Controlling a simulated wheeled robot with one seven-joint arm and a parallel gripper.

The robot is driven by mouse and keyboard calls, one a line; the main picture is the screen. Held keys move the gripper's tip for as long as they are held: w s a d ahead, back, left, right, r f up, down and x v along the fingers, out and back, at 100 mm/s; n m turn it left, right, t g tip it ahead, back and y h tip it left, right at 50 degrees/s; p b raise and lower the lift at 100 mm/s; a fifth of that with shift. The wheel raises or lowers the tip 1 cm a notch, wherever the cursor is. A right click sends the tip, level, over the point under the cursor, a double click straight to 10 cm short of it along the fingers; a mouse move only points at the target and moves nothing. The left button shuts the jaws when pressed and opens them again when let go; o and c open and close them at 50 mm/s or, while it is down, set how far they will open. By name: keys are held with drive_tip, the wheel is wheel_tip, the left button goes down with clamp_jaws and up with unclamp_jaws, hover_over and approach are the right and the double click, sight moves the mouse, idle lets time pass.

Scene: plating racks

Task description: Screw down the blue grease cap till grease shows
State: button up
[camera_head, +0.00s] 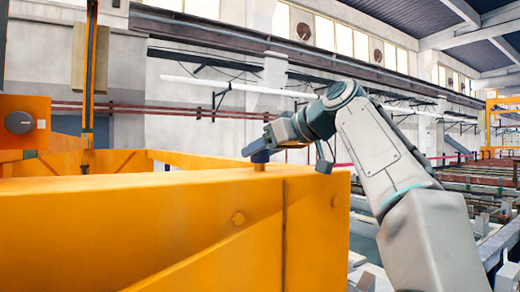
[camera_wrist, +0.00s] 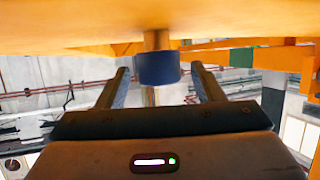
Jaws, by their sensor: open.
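The blue grease cap (camera_head: 261,156) sits on a short brass stem (camera_head: 259,168) on top of the yellow beam (camera_head: 190,195). In the wrist view, which shows the beam at the top, the cap (camera_wrist: 158,69) and stem (camera_wrist: 157,40) hang near the middle. My gripper (camera_head: 256,147) reaches in from the right at the cap. In the wrist view its two fingers (camera_wrist: 160,76) are open, one on each side of the cap, with a visible gap on both sides. No grease can be made out on the cap or stem.
A yellow upright (camera_head: 89,90) and a yellow box with a dark round knob (camera_head: 19,122) stand at the left. The beam top lies close to my gripper. Long racks (camera_head: 475,190) fill the hall at the right. The air above the beam around the cap is clear.

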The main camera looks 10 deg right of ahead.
drive_tip(key=shift+w+a+f, duration=0.3)
drive_tip(key=shift+w+a, duration=0.1)
drive_tip(key=shift+w, duration=0.1)
drive_tip(key=c, duration=1)
drive_tip(key=shift+m+h, duration=0.3)
drive_tip(key=shift+a+m+t+h+b, duration=0.1)
drive_tip(key=shift+m+t+h+b, duration=0.25)
drive_tip(key=shift+m+h, duration=0.2)
drive_tip(key=shift+r+m+t+h+p, duration=0.1)
drive_tip(key=shift+m+t+h+p, duration=0.3)
drive_tip(key=shift+m+h, duration=0.75)
drive_tip(key=shift+m+t+h+p, duration=0.35)
drive_tip(key=shift+m+h+p, duration=0.85)
drive_tip(key=shift+h, duration=0.5)
drive_tip(key=shift+m+h, duration=0.4)
